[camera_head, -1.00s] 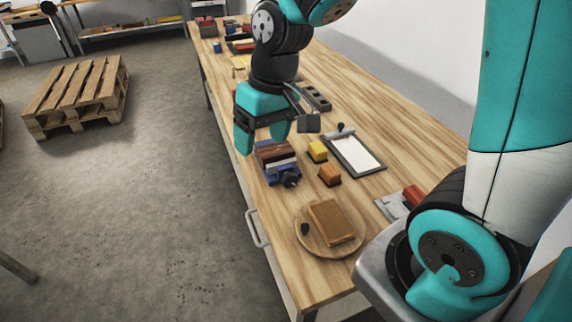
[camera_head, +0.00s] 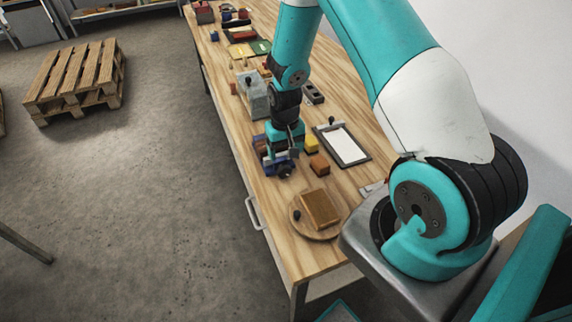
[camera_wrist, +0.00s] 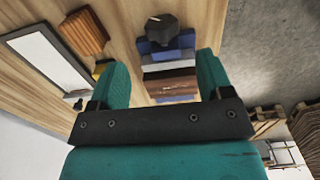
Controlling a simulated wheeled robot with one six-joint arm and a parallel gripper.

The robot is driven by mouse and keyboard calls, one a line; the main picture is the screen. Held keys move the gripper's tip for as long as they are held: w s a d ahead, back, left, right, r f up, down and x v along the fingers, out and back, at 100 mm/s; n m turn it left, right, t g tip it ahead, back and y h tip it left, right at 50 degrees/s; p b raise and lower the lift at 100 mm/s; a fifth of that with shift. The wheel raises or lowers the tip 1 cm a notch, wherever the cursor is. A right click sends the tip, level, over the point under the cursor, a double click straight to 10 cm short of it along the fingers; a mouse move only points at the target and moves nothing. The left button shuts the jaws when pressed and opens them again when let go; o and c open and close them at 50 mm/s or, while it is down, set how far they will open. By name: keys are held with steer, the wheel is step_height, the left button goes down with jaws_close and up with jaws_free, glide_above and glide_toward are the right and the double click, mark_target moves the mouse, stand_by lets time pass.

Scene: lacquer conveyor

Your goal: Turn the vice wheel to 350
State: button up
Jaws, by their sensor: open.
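The blue vice (camera_wrist: 187,40) stands on the wooden bench, with a brown block (camera_wrist: 170,80) and a pale strip between its jaws in the wrist view. Its dark, faceted wheel (camera_wrist: 162,30) is at the top of that view, beyond my fingertips. In the head view the wheel (camera_head: 284,172) is at the vice's near end, and the vice (camera_head: 262,160) is partly hidden by my gripper (camera_head: 285,150). My gripper points down close over the vice, open, its teal fingers on either side of the vice in the wrist view. Nothing is held. The wheel's reading is not legible.
A yellow block (camera_head: 311,144), an orange block (camera_head: 319,164) and a clipboard (camera_head: 342,144) lie to the right of the vice. A round board (camera_head: 300,222) with a brown block (camera_head: 320,209) is nearer. A grey box (camera_head: 253,97) stands behind. The bench's left edge is close.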

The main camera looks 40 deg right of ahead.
mark_target(285, 166)
step_height(285, 166, down, 8)
steer(key=shift+a+f+p, duration=0.1)
steer(key=shift+f+p, duration=0.15)
steer(key=shift+p, duration=0.7)
steer(key=c, duration=0.9)
steer(key=shift+d, duration=0.4)
steer(key=shift+a, duration=0.25)
